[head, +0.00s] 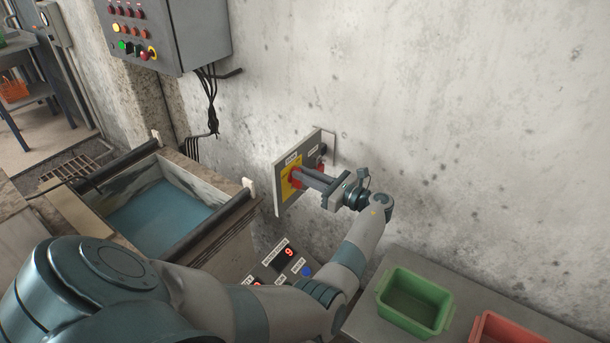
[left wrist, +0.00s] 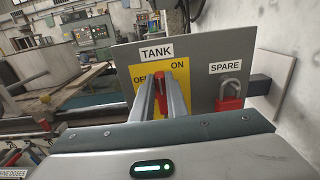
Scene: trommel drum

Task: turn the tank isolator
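The tank isolator is a red handle on a yellow plate (left wrist: 179,72) marked OFF and ON, under a TANK label on a grey wall panel (head: 281,203). In the left wrist view the red handle (left wrist: 159,90) stands about upright, with ON to its upper right and OFF to its left. My left gripper (head: 303,177) reaches the panel from the right in the head view. Its two fingers (left wrist: 160,97) lie close along both sides of the handle and look shut on it. They hide part of the handle and the OFF label. My right gripper is out of view.
A red padlock (left wrist: 229,95) hangs under the SPARE label beside the isolator. A water tank (head: 246,206) stands left of the panel, below a control box (head: 185,35). A green bin (head: 413,300) and a red bin (head: 500,330) stand on a grey bench at the lower right.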

